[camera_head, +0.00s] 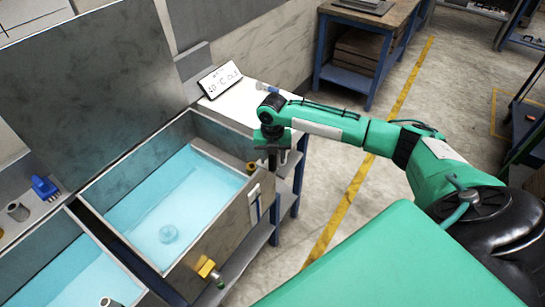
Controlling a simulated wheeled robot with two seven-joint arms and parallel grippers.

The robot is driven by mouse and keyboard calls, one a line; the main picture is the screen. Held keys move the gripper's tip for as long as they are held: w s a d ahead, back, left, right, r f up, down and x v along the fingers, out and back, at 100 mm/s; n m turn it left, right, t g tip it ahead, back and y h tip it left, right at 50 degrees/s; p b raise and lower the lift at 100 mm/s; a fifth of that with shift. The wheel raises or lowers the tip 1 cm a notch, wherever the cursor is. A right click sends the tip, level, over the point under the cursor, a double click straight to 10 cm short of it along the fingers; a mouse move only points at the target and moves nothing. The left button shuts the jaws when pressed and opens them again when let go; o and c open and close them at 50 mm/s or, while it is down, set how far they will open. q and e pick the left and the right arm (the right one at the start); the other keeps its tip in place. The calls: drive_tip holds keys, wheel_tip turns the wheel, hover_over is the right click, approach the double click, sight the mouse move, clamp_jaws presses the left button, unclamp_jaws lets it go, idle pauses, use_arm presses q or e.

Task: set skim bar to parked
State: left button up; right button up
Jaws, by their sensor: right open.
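A grey metal tank (122,178) holds clear blue liquid (170,205), with a round fitting on its floor. A thin grey bar (218,158) runs along the inside of the tank's far right end; it looks like the skim bar, but I cannot be sure. My left gripper is out of view.
A yellow valve handle (207,268) sticks out from the tank's front. A second tank (65,280) of blue liquid stands at lower left. A tilted sign (220,79) stands behind the tank.

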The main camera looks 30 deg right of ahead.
drive_tip(key=shift+f, duration=0.9)
drive_tip(key=shift+c, duration=0.5)
clamp_jaws()
